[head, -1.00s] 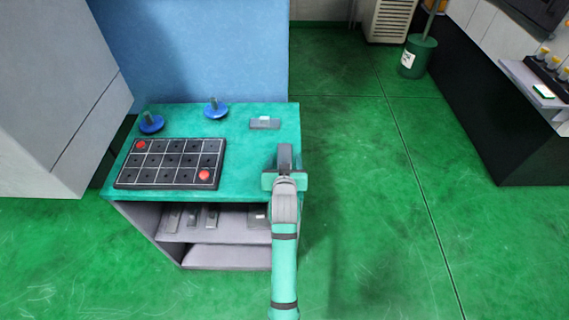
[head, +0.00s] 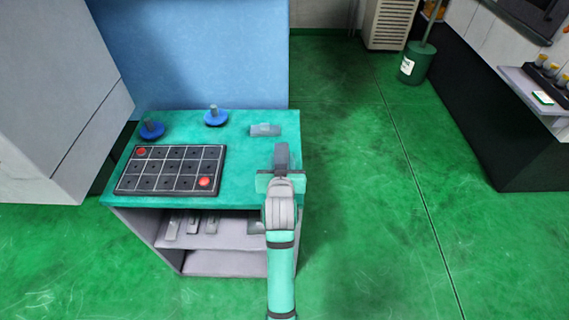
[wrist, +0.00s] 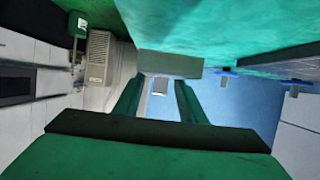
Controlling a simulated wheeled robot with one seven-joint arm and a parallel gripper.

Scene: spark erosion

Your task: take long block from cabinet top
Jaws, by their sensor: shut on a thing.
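The long block (head: 264,130) is a small grey bar near the back right of the teal cabinet top (head: 240,150), with a lighter patch on it. In the wrist view the long block (wrist: 170,64) lies crosswise at my fingertips. A pale stub shows below it, between the fingers. My gripper (head: 281,150) reaches forward over the right part of the cabinet. It also shows in the wrist view (wrist: 160,90), its fingers a little apart and shut on the block. The exact contact is hidden.
A black grid tray (head: 171,170) with two red pieces sits at the left of the top. Two blue knobbed discs (head: 215,117) stand behind it. Several grey pieces are on the shelf below. A blue wall rises behind; green floor at right is free.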

